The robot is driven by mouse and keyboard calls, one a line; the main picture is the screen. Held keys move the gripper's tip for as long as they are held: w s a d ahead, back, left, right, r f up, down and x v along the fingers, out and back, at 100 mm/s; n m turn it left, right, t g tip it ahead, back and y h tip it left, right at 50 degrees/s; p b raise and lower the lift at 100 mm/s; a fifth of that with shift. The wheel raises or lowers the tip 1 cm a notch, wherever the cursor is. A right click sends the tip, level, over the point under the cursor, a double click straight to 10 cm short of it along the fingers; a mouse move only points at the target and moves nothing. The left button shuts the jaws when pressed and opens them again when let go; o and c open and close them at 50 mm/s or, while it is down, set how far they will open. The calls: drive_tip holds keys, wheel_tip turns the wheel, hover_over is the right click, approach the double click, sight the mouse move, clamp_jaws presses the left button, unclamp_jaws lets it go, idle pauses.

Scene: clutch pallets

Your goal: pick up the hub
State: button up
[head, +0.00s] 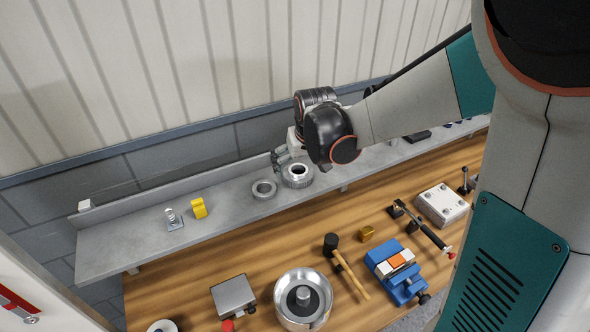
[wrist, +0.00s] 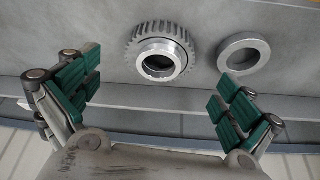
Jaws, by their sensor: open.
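The hub (head: 297,182) is a grey metal ring with a toothed rim and a raised collar around a dark bore. It sits on the grey shelf (head: 225,215), and in the wrist view the hub (wrist: 133,50) lies ahead of the fingers, near the middle. My gripper (head: 281,155) is open and empty by the hub in the head view; part of it is hidden by my wrist. In the wrist view, my gripper (wrist: 156,84) has its green-padded fingers spread wide, one on each side, with the hub beyond the gap between them and apart from them.
A plain metal ring (head: 264,189) lies close beside the hub, and also shows in the wrist view (wrist: 243,54). A yellow block (head: 199,208) stands further left on the shelf. The wall runs behind. The wooden bench (head: 190,287) below holds a mallet, vise and metal bowl.

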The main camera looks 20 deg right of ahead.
sight(299, 169)
drive_tip(key=shift+x, duration=2.35)
drive_tip(key=c, duration=1.6)
drive_tip(key=shift+r, duration=0.2)
drive_tip(key=shift+c, duration=0.2)
wheel_tip(299, 169, up, 20)
drive_tip(key=shift+p, duration=0.4)
